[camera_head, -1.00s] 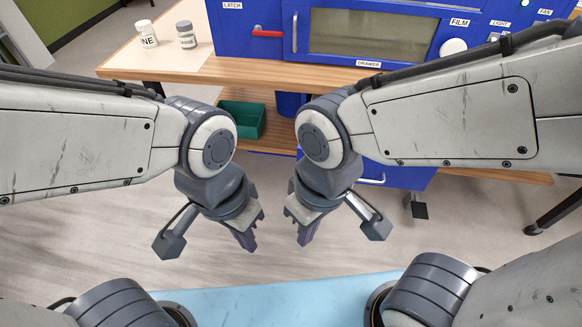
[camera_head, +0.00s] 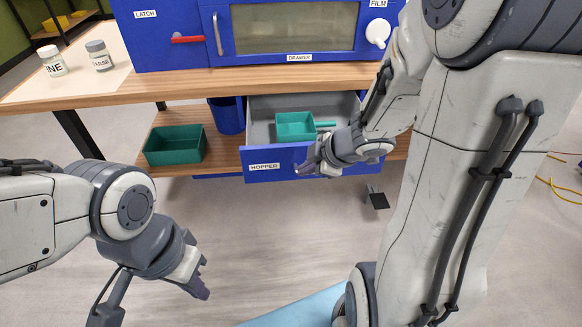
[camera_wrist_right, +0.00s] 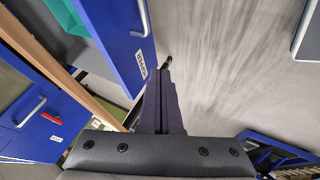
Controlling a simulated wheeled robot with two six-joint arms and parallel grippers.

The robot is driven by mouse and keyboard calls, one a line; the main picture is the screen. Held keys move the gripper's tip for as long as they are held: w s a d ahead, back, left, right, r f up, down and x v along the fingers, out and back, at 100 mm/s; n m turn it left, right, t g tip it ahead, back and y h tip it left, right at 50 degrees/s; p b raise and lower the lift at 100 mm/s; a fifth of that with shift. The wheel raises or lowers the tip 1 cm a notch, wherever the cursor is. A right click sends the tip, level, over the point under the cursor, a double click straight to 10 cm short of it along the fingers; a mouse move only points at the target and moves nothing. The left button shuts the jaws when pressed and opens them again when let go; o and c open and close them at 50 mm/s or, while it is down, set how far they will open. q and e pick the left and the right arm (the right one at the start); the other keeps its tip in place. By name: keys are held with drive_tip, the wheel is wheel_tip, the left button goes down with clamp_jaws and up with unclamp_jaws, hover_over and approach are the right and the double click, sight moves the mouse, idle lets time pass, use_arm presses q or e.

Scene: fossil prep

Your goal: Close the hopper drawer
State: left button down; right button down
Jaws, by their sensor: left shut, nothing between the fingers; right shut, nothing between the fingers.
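The hopper drawer (camera_head: 218,177) under the bench is open. Its blue front, labelled HOPPER, and part of its grey inside show in the head view. A small teal tray (camera_head: 295,127) with a handle sits inside it. My right gripper (camera_head: 306,166) is shut and empty at the outer face of the front, right of the label. In the right wrist view the drawer front (camera_wrist_right: 112,38) with its handle stands beside my shut fingers (camera_wrist_right: 160,95). I cannot tell whether they touch it. My left gripper (camera_head: 203,288) is shut and empty, low over the floor at the left.
A teal bin (camera_head: 175,146) stands on the lower shelf left of the drawer, with a blue container (camera_head: 227,116) between them. Two jars (camera_head: 98,56) stand on the bench top. A blue machine (camera_head: 165,43) sits above.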

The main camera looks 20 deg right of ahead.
drive_tip(key=b, duration=0.4)
approach(279, 172)
drive_tip(key=f, duration=0.1)
drive_tip(key=a+f, duration=0.1)
drive_tip(key=w+f, duration=0.1)
drive_tip(key=shift+w+a+f, duration=0.1)
drive_tip(key=shift+a+f, duration=0.05)
drive_tip(key=shift+f, duration=0.1)
drive_tip(key=shift+w, duration=0.65)
drive_tip(key=shift+p, duration=0.3)
